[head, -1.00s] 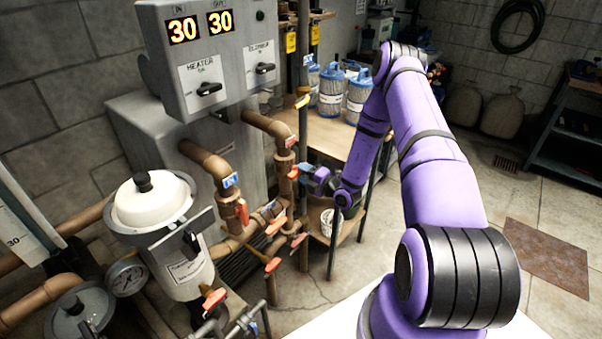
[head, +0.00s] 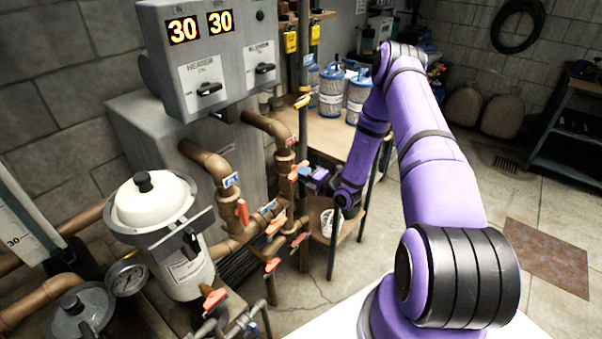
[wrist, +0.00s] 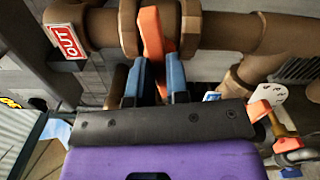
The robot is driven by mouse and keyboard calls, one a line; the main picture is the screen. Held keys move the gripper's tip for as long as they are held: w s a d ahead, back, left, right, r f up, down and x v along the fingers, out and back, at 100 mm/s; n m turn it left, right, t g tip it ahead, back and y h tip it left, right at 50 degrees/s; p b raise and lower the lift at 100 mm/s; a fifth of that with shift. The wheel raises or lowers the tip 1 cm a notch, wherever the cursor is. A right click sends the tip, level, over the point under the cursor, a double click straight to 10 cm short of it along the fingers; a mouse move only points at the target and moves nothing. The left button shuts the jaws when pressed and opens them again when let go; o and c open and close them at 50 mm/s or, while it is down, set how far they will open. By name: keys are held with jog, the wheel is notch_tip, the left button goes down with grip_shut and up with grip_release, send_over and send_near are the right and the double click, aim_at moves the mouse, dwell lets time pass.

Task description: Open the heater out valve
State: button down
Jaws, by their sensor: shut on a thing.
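The heater out valve has an orange-red handle (wrist: 151,38) on a brown pipe, beside a red "OUT" tag (wrist: 69,41) in the wrist view. My gripper (wrist: 155,75) has its blue fingers on both sides of the handle's lower part and is shut on it. In the head view the gripper (head: 307,172) reaches the same handle (head: 295,171) from the right, on the vertical pipe below the red tag (head: 291,141). The handle's lower end is partly hidden by the fingers and the gripper body.
The grey heater box (head: 212,55) shows 30 and 30 above its knobs. Other orange handles sit close below, including one at the left (head: 242,211). A white strainer pot (head: 165,240) stands at the front left. A wooden bench (head: 335,138) with blue-topped canisters is behind my gripper.

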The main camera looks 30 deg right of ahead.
jog(key=n, duration=1.6)
jog(key=c, duration=1)
grip_release()
jog(key=v, duration=0.7)
